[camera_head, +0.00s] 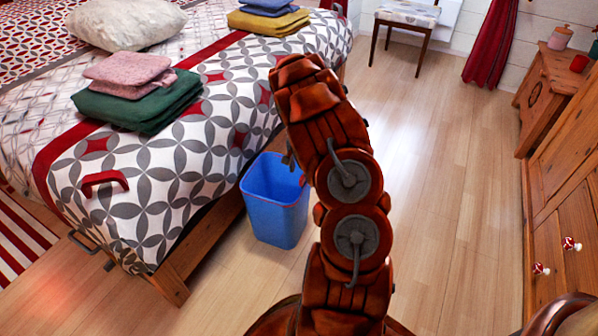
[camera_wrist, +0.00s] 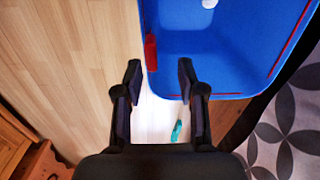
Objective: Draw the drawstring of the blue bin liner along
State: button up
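The blue bin (camera_head: 275,205) stands on the floor beside the bed, with a blue lining and a thin red band along its rim. The wrist view looks down into the bin (camera_wrist: 220,45). The red drawstring (camera_wrist: 283,45) runs along the right rim there, and a thicker red tab (camera_wrist: 151,52) shows at the left rim. My gripper (camera_wrist: 160,76) is open and empty, its two dark fingers apart at the bin's near left corner. The tab lies just beyond the gap between the fingertips; contact cannot be told. In the head view my arm hides most of the gripper.
The bed (camera_head: 185,225) with patterned cover stands close left of the bin. A red handle-shaped thing (camera_head: 103,180) and folded towels (camera_head: 140,105) lie on it. A small teal thing (camera_wrist: 176,131) lies on the floor. A wooden cabinet (camera_head: 565,215) stands right; floor between is clear.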

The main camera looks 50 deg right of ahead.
notch_tip(320, 180, up, 10)
dwell(0.4)
dwell(0.4)
